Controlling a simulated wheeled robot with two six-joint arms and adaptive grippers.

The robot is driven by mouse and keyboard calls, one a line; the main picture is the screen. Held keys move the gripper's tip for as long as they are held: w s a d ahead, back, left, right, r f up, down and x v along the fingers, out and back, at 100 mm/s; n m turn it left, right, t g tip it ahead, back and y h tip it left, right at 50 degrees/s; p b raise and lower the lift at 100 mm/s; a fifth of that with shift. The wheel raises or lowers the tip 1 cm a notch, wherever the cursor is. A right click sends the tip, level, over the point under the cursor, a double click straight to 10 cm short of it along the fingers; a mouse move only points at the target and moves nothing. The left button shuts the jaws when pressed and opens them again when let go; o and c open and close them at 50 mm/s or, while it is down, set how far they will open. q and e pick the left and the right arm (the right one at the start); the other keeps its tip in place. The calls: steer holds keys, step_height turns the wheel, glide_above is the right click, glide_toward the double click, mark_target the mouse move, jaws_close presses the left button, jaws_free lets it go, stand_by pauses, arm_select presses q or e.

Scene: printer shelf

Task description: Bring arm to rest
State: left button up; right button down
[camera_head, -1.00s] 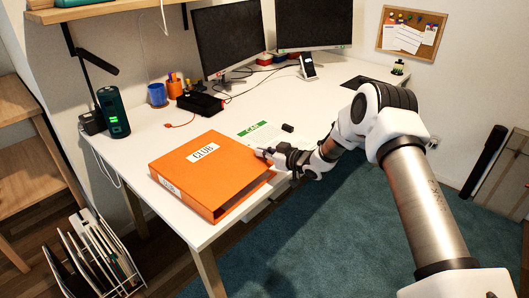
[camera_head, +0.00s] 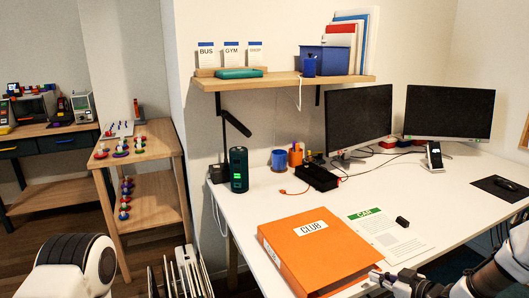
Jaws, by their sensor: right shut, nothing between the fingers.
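My right arm enters from the lower right corner. Its gripper (camera_head: 378,279) is shut and empty, low in the view at the front part of the white desk. The fingertips are beside the right edge of the orange binder labelled CLUB (camera_head: 318,250); I cannot tell whether they touch it. A white and black joint of my left arm shows at the lower left, but the left gripper is out of view.
A CAR sheet (camera_head: 390,236) with a small black object (camera_head: 402,222) lies right of the binder. Two monitors (camera_head: 358,120), a green-lit cylinder (camera_head: 238,169) and a black box (camera_head: 318,177) stand farther back. A wooden shelf (camera_head: 285,81) hangs above. A file rack (camera_head: 182,272) stands left of the desk.

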steer(key=s+a+f+m+g+h+p, duration=0.1)
steer(key=s+a+f+g, duration=0.2)
steer(key=s+a+f, duration=0.4)
steer(key=s+a+f+m+g+p, duration=0.1)
steer(key=s+a+f+g, duration=0.2)
steer(key=s+a+f, duration=0.35)
steer(key=s+d+f+m+g+h, duration=0.1)
steer(key=s+d+m+g+h, duration=0.1)
steer(key=s, duration=1)
steer(key=s+d+f+m+g+h, duration=0.1)
steer(key=s+d+m+g+h, duration=0.1)
steer(key=s, duration=1)
steer(key=shift+s+d+f+m+g+h, duration=0.2)
steer(key=shift+s+f+m+g+h, duration=0.15)
steer(key=shift+g+h, duration=0.35)
